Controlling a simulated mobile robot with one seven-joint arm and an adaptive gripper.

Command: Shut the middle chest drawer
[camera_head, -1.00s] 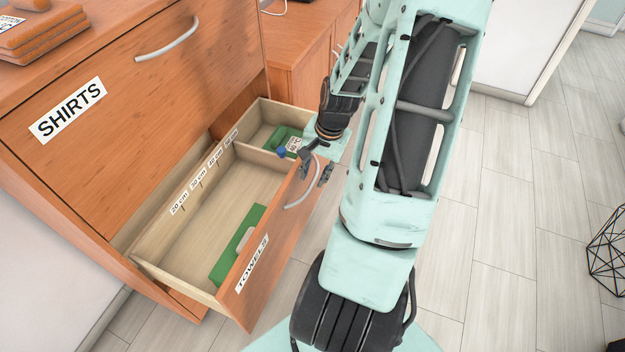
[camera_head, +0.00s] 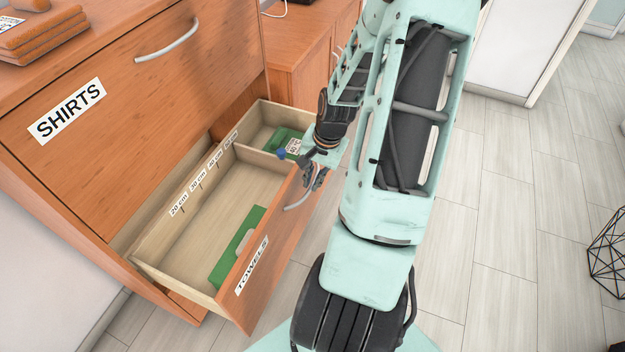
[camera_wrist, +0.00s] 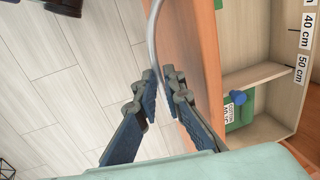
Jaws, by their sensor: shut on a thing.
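The open drawer labelled TOWELS (camera_head: 262,285) is pulled far out below the closed SHIRTS drawer front (camera_head: 110,120). Its light wooden inside shows, with dividers and green items (camera_head: 238,245). My gripper (camera_head: 315,180) is at the outer side of its front, over the far part of the curved metal handle (camera_head: 297,204). In the wrist view my fingers (camera_wrist: 160,88) are closed on the handle (camera_wrist: 152,42), one on each side. The orange drawer front (camera_wrist: 195,50) is just to the right. Part of the handle is hidden by my gripper.
A small blue knob (camera_wrist: 238,97) and a green labelled item sit in the drawer's rear compartment. Folded orange towels (camera_head: 45,30) lie on the chest top. A lower wooden cabinet (camera_head: 300,50) stands beside the chest.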

